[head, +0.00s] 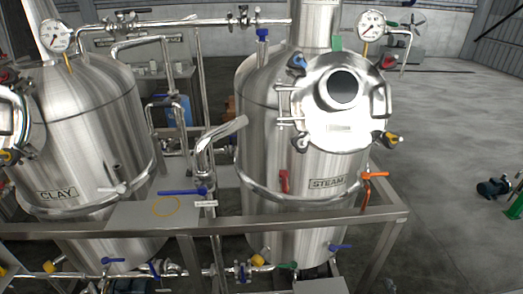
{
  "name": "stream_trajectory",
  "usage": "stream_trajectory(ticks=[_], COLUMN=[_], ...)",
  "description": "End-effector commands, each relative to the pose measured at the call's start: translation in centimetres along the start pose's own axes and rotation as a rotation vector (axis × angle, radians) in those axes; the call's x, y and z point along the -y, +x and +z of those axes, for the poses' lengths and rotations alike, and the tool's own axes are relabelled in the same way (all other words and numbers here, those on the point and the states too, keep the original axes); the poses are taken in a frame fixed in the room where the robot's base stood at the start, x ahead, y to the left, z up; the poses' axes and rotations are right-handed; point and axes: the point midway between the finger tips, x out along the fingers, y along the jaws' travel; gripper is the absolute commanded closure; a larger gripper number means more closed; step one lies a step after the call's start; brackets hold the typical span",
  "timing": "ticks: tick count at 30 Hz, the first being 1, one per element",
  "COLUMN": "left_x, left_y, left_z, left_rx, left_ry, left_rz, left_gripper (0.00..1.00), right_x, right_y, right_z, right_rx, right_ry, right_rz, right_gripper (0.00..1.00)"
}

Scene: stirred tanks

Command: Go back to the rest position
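Neither my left gripper nor my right gripper shows in the head view, and no part of my arms can be made out. Two steel tanks stand ahead of me. The left tank (95,115) carries a CLAY plate (57,194). The right tank (258,125) carries a STEAM plate (328,183) and a round hatch (322,115) with a dark round port.
A steel frame rail (300,222) crosses in front of the tanks. Pipes and blue-handled valves (183,192) sit between them. An orange-handled valve (374,175) is right of the STEAM plate.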

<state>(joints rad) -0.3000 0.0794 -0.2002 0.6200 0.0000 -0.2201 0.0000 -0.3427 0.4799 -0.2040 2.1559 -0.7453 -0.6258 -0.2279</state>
Motion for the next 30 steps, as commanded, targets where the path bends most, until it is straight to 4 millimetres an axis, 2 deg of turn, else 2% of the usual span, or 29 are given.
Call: stream_trajectory(ticks=[1, 3, 7, 10, 15, 24, 30], left_x=[0.0, 0.0, 0.0, 0.0, 0.0, 0.0, 0.1], left_y=[0.0, 0.0, 0.0, 0.0, 0.0, 0.0, -0.1], left_z=[0.0, 0.0, 0.0, 0.0, 0.0, 0.0, 0.0], left_rx=[0.0, 0.0, 0.0, 0.0, 0.0, 0.0, -0.001], left_ry=[0.0, 0.0, 0.0, 0.0, 0.0, 0.0, 0.0], left_rz=[0.0, 0.0, 0.0, 0.0, 0.0, 0.0, -0.001], left_gripper=[0.71, 0.71, 0.71, 0.71, 0.71, 0.71, 0.71], right_x=[2.1, 5.6, 11.3, 14.4, 18.0, 22.0, 26.4], right_y=[-1.5, -3.8, -8.4, -11.4, -15.6, -22.4, -20.4], right_z=[2.7, 5.5, 7.8, 8.1, 7.6, 5.3, 6.0], right_rx=[0.109, 0.246, 0.435, 0.529, 0.64, 0.783, 0.79], right_ry=[0.158, 0.346, 0.594, 0.71, 0.845, 1.005, 0.99], right_rz=[-0.076, -0.188, -0.369, -0.476, -0.619, -0.837, -0.851], right_gripper=[0.47, 0.47, 0.47, 0.47, 0.47, 0.47, 0.47])
